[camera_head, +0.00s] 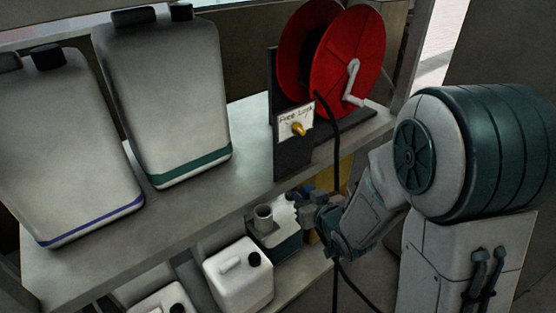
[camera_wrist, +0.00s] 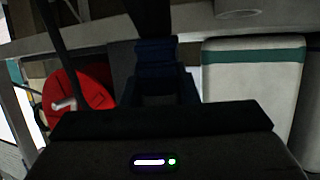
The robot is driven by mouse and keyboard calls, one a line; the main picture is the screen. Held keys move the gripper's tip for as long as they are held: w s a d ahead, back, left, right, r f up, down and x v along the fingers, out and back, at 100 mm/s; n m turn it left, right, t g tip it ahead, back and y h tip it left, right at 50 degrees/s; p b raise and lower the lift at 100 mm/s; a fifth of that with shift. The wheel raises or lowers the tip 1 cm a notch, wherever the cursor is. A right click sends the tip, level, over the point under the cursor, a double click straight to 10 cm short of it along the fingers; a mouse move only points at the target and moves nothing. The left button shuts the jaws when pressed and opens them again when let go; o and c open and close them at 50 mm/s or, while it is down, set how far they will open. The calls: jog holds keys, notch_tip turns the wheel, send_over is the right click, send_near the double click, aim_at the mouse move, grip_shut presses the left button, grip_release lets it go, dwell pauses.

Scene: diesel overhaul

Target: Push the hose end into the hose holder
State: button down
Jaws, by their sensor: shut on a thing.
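My gripper (camera_head: 306,203) is low at the front of the shelving, below the upper shelf edge. In the wrist view its dark blue fingers (camera_wrist: 157,52) are shut on a black piece (camera_wrist: 152,14), which appears to be the hose end; the grip is dark and partly hidden. The black hose (camera_head: 334,140) hangs from the red reel (camera_head: 352,55) and passes behind my wrist. A short grey upright tube (camera_head: 263,216), possibly the hose holder, stands just left of my gripper, apart from it. I cannot tell for sure that it is the holder.
Two large white canisters (camera_head: 165,100) (camera_head: 65,150) stand on the upper shelf (camera_head: 200,210). A small white canister (camera_head: 238,275) stands on the lower shelf, close below the grey tube. The reel's crank (camera_head: 352,85) sticks out above my arm. A "Free Lock" plate (camera_head: 294,122) is beside the reel.

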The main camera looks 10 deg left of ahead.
jog(key=s+a+r+n+g+y+p, duration=0.25)
jog(key=s+a+r, duration=0.3)
jog(key=r, duration=0.45)
jog(key=b+x, duration=0.3)
jog(key=x, duration=0.6)
jog(key=shift+s+f+n, duration=0.2)
jog(key=shift+f+n, duration=0.1)
jog(key=shift+n, duration=0.05)
jog(key=shift+a, duration=0.1)
jog(key=shift+f+b, duration=0.15)
jog(key=shift+b, duration=0.25)
jog(key=shift+f+b, duration=3.65)
jog(key=shift+f, duration=0.1)
jog(key=shift+f, duration=0.1)
jog(key=c, duration=1)
grip_release()
jog(key=shift+c, duration=0.2)
